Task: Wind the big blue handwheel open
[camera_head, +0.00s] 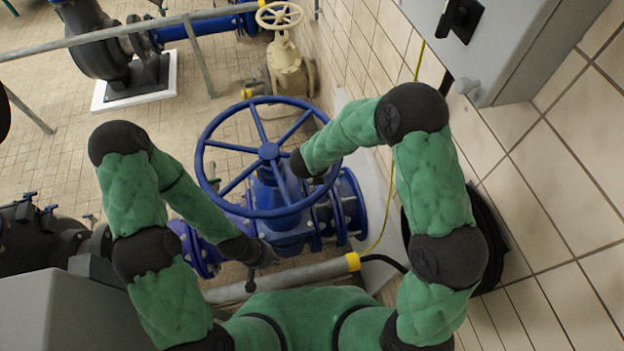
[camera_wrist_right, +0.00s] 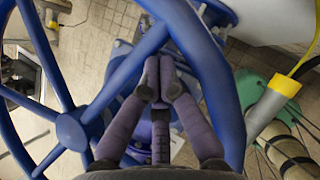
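The big blue handwheel (camera_head: 268,152) sits on a blue valve (camera_head: 290,232) in the middle of the head view. In the right wrist view, its hub (camera_wrist_right: 75,130), spokes and rim fill much of the picture. My right gripper (camera_wrist_right: 160,76) has its fingertips close together, with nothing visible held between them. It is between a spoke and the rim; I cannot tell whether it touches either. In the head view, the right wrist reaches the wheel's right inner side. My left gripper (camera_head: 262,254) is low beside the valve body, below the wheel; its fingers are too dark to read.
A cream valve with a small handwheel (camera_head: 280,16) stands behind. A grey cabinet (camera_head: 530,40) hangs on the tiled wall at right. A grey pipe with a yellow collar (camera_head: 353,262) runs in front of the valve.

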